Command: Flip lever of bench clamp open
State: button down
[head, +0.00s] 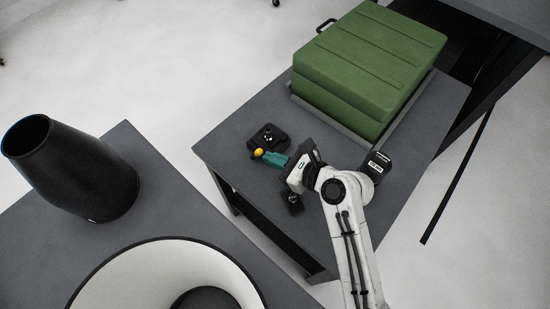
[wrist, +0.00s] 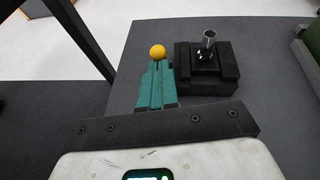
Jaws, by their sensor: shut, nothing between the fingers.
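The bench clamp is a black block (head: 268,137) on the grey table, and it shows right of my fingers in the wrist view (wrist: 207,72). A short metal post (wrist: 208,42) stands upright on it. A yellow ball (head: 258,152), which looks like the lever's knob, sits beside the block; it also shows in the wrist view (wrist: 158,51). The lever's shaft is not clearly visible. My gripper (head: 266,157) has its teal fingers closed together and empty, with the tips (wrist: 157,64) at the ball. I cannot tell whether they touch it.
A green case (head: 370,58) lies in a grey tray at the back of the table (head: 225,150). A second grey table (head: 150,180) holds a black tapered cylinder (head: 70,170) and a white round bowl-like thing (head: 165,270). A gap of white floor separates the tables.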

jog(key=shift+r+p, duration=0.2)
jog(key=shift+p, duration=0.25)
jog(key=shift+a+r+p, duration=0.1)
jog(key=shift+r+p, duration=0.05)
jog(key=shift+p, duration=0.3)
jog(key=shift+g+h+p, duration=0.3)
jog(key=shift+h+p, duration=0.1)
jog(key=shift+p, duration=0.4)
